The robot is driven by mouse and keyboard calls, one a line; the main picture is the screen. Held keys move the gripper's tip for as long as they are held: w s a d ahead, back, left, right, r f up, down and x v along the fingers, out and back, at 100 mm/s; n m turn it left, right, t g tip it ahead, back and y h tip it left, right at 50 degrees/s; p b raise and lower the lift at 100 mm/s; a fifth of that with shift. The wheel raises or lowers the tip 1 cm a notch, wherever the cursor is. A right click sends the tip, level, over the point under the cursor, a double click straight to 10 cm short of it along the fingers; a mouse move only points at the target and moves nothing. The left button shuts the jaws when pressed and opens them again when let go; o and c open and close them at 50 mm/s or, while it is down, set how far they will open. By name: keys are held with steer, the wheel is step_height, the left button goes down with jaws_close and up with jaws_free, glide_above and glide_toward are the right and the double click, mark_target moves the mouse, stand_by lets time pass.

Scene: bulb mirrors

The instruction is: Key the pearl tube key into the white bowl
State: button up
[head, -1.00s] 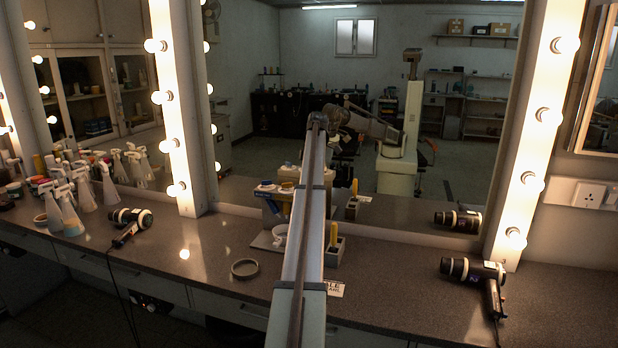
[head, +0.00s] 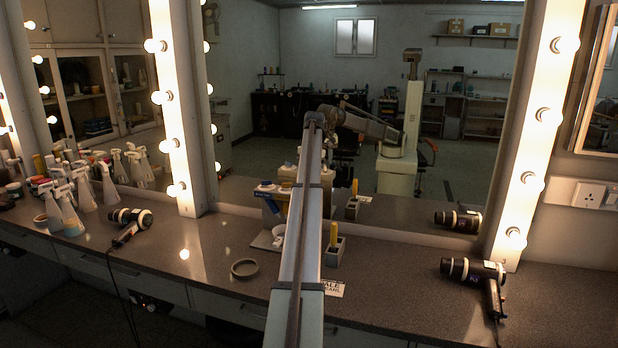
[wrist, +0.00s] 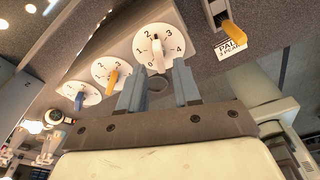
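The wrist view shows a white numbered dial (wrist: 172,38) with a slim white key-like pointer (wrist: 157,54) at its middle, which may be the pearl tube key. My gripper (wrist: 159,66) is open, its two grey fingertips either side of the pointer's lower end with gaps visible. I cannot tell how far above it they are. Two more dials carry an orange pointer (wrist: 112,78) and a blue pointer (wrist: 80,100). In the head view my arm hides the gripper and most of the dial stand (head: 262,240). A round greyish dish (head: 244,268) lies left of it; I cannot tell whether it is the white bowl.
A grey holder with an upright yellow piece (head: 334,236) stands right of my arm, with a lettered card (head: 333,289) in front. Hair dryers lie at left (head: 130,217) and right (head: 478,270). Spray bottles (head: 70,205) crowd the far left. A mirror backs the counter.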

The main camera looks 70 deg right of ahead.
steer(key=shift+f, duration=0.15)
steer(key=shift+f, duration=0.85)
steer(key=shift+c, duration=0.2)
jaws_close()
steer(key=m, duration=0.3)
steer(key=m+t, duration=0.1)
steer(key=m, duration=0.3)
steer(key=shift+s+a+h, duration=0.1)
steer(key=shift+h, duration=0.2)
steer(key=shift+o, duration=0.6)
jaws_free()
